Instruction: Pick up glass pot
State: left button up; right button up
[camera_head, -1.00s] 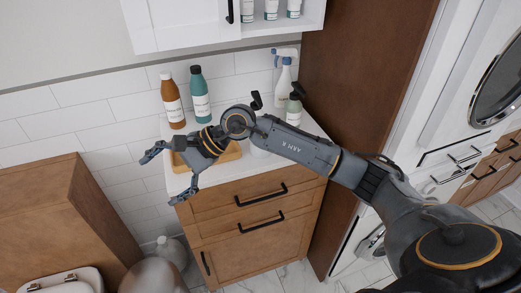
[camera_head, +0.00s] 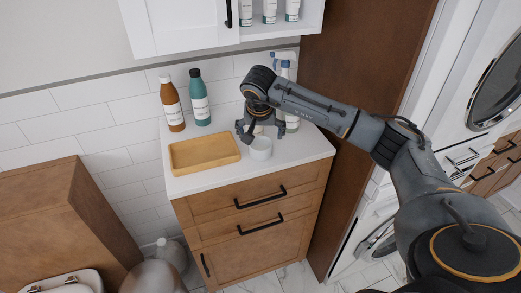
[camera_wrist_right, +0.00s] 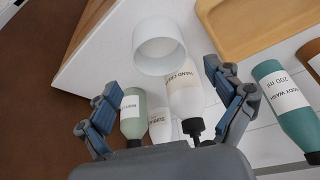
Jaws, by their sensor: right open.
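The glass pot, a small whitish round open vessel (camera_head: 261,149), stands upright on the white counter, just right of the wooden tray. In the right wrist view the pot (camera_wrist_right: 159,50) is ahead of the fingers, at the top middle. My right gripper (camera_head: 262,131) points down just behind and above the pot, its fingers spread. In the wrist view the open fingers (camera_wrist_right: 166,92) have nothing held between them. Bottles show between and beyond the fingers there. Whether the fingers touch the pot cannot be told, but a gap seems visible. My left gripper is not in view.
The empty wooden tray (camera_head: 205,153) lies left of the pot. A brown bottle (camera_head: 173,108) and a teal bottle (camera_head: 199,100) stand behind it. A pump bottle (camera_wrist_right: 186,100) and a green bottle (camera_wrist_right: 132,112) stand close behind the pot. A tall brown panel (camera_head: 355,70) borders the counter's right.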

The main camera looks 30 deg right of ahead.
aim_at(261, 149)
jog(key=x, duration=0.1)
jog(key=p+x, duration=0.1)
jog(key=x, duration=0.1)
jog(key=p+x, duration=0.1)
jog(key=shift+s+a+f, duration=0.1)
jog(key=shift+a+f, duration=0.1)
jog(key=shift+f, duration=0.25)
jog(key=shift+d+f, duration=0.15)
jog(key=shift+f, duration=0.35)
jog(key=c, duration=1.4)
